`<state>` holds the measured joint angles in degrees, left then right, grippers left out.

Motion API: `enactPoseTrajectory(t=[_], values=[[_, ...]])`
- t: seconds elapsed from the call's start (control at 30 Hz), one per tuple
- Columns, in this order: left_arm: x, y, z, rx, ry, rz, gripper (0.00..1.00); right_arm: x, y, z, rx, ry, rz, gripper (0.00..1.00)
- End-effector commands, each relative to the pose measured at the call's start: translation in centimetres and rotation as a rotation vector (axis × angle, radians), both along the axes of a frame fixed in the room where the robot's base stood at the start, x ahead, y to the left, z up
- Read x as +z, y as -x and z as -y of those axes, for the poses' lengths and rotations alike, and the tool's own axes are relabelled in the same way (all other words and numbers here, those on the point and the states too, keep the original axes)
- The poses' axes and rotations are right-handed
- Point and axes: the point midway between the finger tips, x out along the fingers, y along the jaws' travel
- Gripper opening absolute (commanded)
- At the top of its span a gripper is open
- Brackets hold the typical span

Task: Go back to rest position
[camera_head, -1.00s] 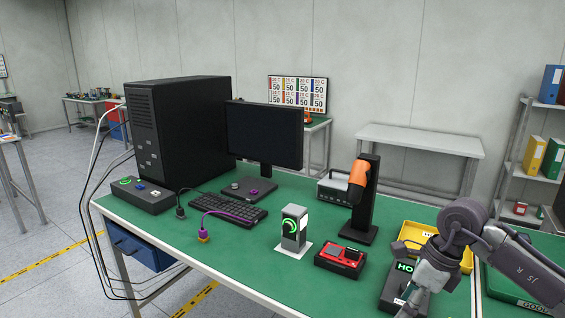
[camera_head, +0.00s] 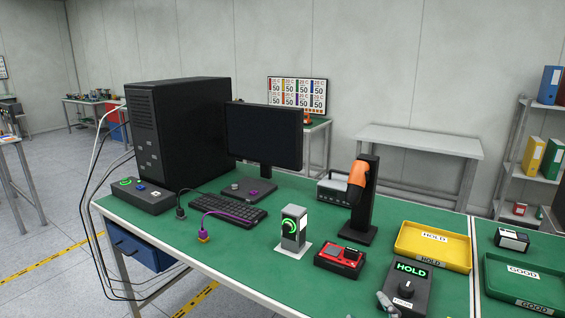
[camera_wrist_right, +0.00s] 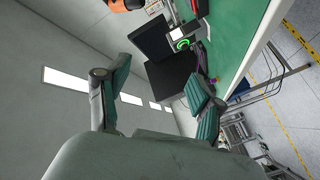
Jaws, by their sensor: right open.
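My right gripper (camera_wrist_right: 155,95) fills the lower part of the right wrist view, its two green-padded fingers spread wide with nothing between them. Beyond the fingers, the wrist view shows the tilted workbench and the black monitor. In the head view, only a small grey piece, likely my right gripper's tip (camera_head: 387,303), shows at the bottom edge beside the black HOLD box (camera_head: 408,284). I cannot tell whether it touches the box. My left gripper is not in view.
The green bench (camera_head: 250,275) carries a yellow HOLD tray (camera_head: 433,268), a green GOOD tray (camera_head: 510,293), a small black device (camera_head: 511,240), a red meter (camera_head: 340,259), a scanner on a stand (camera_head: 362,200), a monitor (camera_head: 264,135) and a black tower (camera_head: 185,130).

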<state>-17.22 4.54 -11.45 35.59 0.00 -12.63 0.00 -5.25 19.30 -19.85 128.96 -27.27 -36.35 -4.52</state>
Motion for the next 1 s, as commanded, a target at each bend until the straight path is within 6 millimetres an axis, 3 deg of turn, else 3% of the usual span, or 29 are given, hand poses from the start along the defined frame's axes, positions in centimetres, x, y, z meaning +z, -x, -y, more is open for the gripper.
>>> enactPoseTrajectory(t=[0.03, 0.1, 0.2, 0.3, 0.5, 0.73, 1.0], values=[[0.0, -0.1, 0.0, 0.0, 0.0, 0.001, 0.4, -3.3, 1.7, 1.3, -0.068, -0.08, -0.146, 0.67], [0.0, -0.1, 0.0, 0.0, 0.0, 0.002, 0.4, -7.5, 4.5, 2.8, -0.152, -0.174, -0.34, 0.67], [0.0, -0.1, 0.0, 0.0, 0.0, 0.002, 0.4, -12.0, 8.6, 3.9, -0.242, -0.27, -0.57, 0.67], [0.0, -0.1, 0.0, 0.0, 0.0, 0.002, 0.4, -15.0, 12.4, 4.3, -0.305, -0.333, -0.741, 0.67], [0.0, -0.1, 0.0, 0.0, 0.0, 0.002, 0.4, -18.4, 18.9, 4.4, -0.39, -0.413, -1.002, 0.67], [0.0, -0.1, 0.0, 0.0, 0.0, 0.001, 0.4, -20.4, 25.5, 3.8, -0.458, -0.475, -1.246, 0.67], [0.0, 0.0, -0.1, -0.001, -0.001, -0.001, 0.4, -28.1, 23.7, 3.6, -0.462, -0.46, -1.27, 0.67]])
